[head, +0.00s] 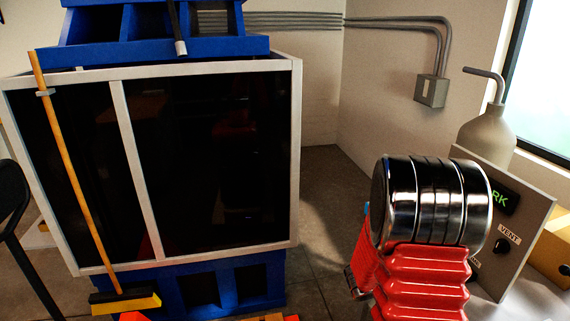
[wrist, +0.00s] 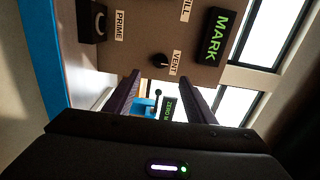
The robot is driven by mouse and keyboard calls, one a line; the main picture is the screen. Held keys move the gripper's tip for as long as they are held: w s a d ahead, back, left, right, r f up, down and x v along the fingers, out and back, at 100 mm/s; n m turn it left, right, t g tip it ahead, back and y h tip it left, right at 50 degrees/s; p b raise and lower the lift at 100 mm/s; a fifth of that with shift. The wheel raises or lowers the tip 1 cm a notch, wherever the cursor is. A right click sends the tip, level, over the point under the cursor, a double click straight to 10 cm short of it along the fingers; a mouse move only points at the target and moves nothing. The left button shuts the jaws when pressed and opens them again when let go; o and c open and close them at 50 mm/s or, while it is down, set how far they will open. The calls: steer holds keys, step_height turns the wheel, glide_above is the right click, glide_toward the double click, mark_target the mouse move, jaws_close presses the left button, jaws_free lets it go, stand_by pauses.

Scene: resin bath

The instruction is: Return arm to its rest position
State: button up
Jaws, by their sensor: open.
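My gripper (wrist: 160,78) shows in the wrist view with its two dark fingers spread apart. It is open, with nothing held between the fingers. The fingers point toward a control panel (wrist: 140,45) with a PRIME knob (wrist: 99,20), a VENT knob (wrist: 160,59) and a green MARK display (wrist: 215,37). I cannot tell how far the fingertips are from the panel. In the head view my red and chrome arm rises at the lower right, and my gripper is hidden there.
In the head view the panel (head: 540,212) stands behind my arm, with a grey bottle (head: 487,130) beyond it. A dark-glazed cabinet (head: 215,160) fills the left, with a broom (head: 70,165) leaning on it. Grey floor (head: 325,190) shows between cabinet and arm.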

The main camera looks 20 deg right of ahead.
steer(key=s+a+f+m+g+y, duration=0.35)
steer(key=s+f+m, duration=0.3)
steer(key=m, duration=0.55)
steer(key=s+a+m+y, duration=0.3)
steer(key=a+m+y, duration=0.4)
steer(key=a+m, duration=0.55)
steer(key=w+a+r+m+t+y, duration=0.25)
steer(key=a+m+t, duration=0.2)
steer(key=a, duration=0.45)
steer(key=w+a+r+m+t+y, duration=0.2)
steer(key=w+a+m+t, duration=0.15)
steer(key=a+m, duration=0.45)
steer(key=a+r+n+t+y, duration=0.2)
steer(key=a+r+t, duration=0.2)
steer(key=a+r, duration=0.5)
steer(key=a, duration=0.3)
steer(key=shift+w+a+n+y, duration=0.3)
steer(key=shift+w+a+y, duration=0.05)
steer(key=shift+a+y, duration=0.05)
